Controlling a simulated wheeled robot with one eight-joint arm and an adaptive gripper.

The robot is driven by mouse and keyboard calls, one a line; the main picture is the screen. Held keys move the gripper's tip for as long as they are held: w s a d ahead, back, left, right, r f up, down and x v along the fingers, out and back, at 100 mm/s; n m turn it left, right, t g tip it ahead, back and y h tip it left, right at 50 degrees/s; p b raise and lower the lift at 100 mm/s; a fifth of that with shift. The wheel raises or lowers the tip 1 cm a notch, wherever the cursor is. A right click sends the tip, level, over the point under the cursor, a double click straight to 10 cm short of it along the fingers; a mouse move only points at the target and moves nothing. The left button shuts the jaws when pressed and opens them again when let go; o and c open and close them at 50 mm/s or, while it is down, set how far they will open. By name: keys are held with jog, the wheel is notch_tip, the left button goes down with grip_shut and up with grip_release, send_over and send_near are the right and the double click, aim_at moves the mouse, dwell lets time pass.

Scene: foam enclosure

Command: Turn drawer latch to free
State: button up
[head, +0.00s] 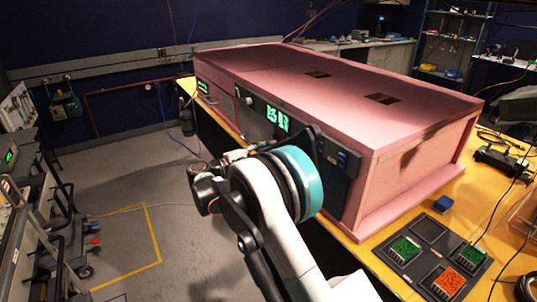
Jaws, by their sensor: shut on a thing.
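The pink foam enclosure (330,85) stands on a yellow-topped bench, with a dark front panel (254,112) along its long side. My gripper (236,155) is in front of this panel, near its lower edge, partly covered by my arm. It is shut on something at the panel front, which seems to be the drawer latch. The latch itself, its angle and the fingertips are too small and hidden to make out. My wrist and the teal-banded arm joint cover the middle of the panel.
A green-lit display (277,118) and a round knob (249,101) show on the panel. A dark module with a blue part (343,157) sits to the right. A dark tray (437,242) with green and orange pieces and a blue block (443,203) lie on the bench.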

jog(key=m, duration=0.5)
jog(key=shift+f, duration=0.15)
jog(key=shift+o, duration=0.2)
dwell(0.4)
jog(key=o, duration=1)
jog(key=shift+o, duration=0.2)
jog(key=shift+s+a, duration=0.1)
jog(key=v, duration=1.1)
jog(key=shift+s+a, duration=0.25)
jog(key=shift+a, duration=0.05)
